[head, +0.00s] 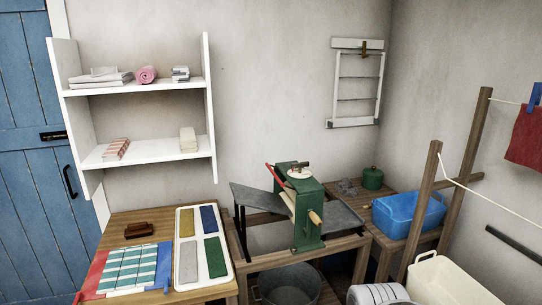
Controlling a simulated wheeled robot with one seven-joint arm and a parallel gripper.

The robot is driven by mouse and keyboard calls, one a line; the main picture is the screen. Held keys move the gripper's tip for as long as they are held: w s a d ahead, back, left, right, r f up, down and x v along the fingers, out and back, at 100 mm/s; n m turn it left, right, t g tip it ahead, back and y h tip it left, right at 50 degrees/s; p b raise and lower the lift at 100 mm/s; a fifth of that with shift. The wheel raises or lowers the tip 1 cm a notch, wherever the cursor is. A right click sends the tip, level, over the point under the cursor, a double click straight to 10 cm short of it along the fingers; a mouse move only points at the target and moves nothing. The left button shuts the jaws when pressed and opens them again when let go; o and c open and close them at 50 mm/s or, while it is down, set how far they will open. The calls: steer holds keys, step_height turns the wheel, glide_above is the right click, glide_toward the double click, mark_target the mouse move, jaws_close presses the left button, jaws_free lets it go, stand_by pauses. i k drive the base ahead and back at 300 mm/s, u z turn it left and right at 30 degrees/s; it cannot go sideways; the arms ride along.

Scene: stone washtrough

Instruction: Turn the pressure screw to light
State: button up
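A green mangle (307,230) stands on a wooden stand in the middle of the view, with grey boards sloping out on both sides. On its top is a pale round dial (299,173) with a small dark knob, which looks like the pressure screw. Its markings and setting are too small to read. A red lever (275,177) sticks up at the mangle's left. A wooden crank grip (315,217) is on its near side. My gripper is not in view.
A table at left holds a tray (231,270) of coloured strips, a striped cloth (133,268) and a brown brush (139,229). A metal tub (289,285) stands below the mangle. A blue basin (408,215), green pot (372,178) and wooden drying posts (421,210) are at right.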

mark_target(300, 165)
steer(key=i, duration=0.1)
steer(key=k, duration=0.55)
steer(key=z, duration=0.65)
steer(key=i, duration=1.65)
steer(key=u, duration=0.65)
